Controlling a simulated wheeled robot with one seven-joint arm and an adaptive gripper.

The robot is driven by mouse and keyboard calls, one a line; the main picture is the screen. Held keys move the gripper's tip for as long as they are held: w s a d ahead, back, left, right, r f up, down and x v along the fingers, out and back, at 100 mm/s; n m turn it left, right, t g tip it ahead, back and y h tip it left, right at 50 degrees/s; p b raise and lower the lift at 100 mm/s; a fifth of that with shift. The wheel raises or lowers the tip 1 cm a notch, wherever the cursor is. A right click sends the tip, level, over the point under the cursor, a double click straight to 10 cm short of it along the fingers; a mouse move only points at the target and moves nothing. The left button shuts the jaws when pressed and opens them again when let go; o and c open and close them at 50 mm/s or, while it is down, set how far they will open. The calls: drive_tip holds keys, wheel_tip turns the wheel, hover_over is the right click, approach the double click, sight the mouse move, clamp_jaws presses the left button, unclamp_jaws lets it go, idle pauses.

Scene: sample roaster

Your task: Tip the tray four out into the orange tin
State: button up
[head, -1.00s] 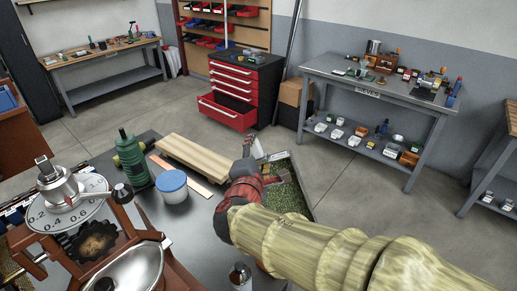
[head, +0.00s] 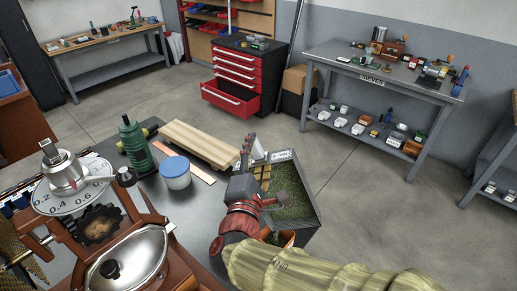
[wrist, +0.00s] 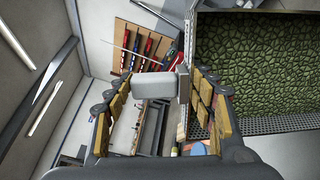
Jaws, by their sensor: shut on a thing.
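The tray (head: 307,206) is a dark, shallow box with green beans (head: 287,190) inside. It is right of the bench in the head view, its open side facing the camera. My gripper (head: 262,178) is shut on the tray's pale grey handle; in the wrist view the handle (wrist: 153,84) sits between the padded fingers, and the beans (wrist: 260,60) fill the right side. The orange tin (head: 286,239) shows only partly, below the tray and behind my arm; its mouth is hidden. I cannot tell the tray's exact tilt.
A white tub with a blue lid (head: 175,171), a green bottle (head: 136,147) and a wooden board (head: 200,142) are on the bench. A scale dial (head: 75,190) and a steel pan (head: 127,257) are at the left front. Grey floor (head: 345,165) is clear beyond.

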drive_tip(key=shift+s+a+t, duration=0.15)
drive_tip(key=shift+s+t, duration=0.25)
drive_tip(key=shift+s, duration=1)
drive_tip(key=s+f+t, duration=0.1)
drive_tip(key=s+t, duration=0.1)
drive_tip(key=s, duration=0.4)
drive_tip(key=s+a+f+t, duration=0.1)
drive_tip(key=s+f+t, duration=0.1)
drive_tip(key=s, duration=0.4)
drive_tip(key=shift+s+f+t+h, duration=0.3)
drive_tip(key=shift+s, duration=0.1)
drive_tip(key=shift+a, duration=0.1)
drive_tip(key=shift+r, duration=0.15)
idle(0.9)
wheel_tip(320, 180, up, 3)
drive_tip(key=p, duration=0.2)
drive_tip(key=shift+p, duration=0.3)
drive_tip(key=shift+s, duration=0.1)
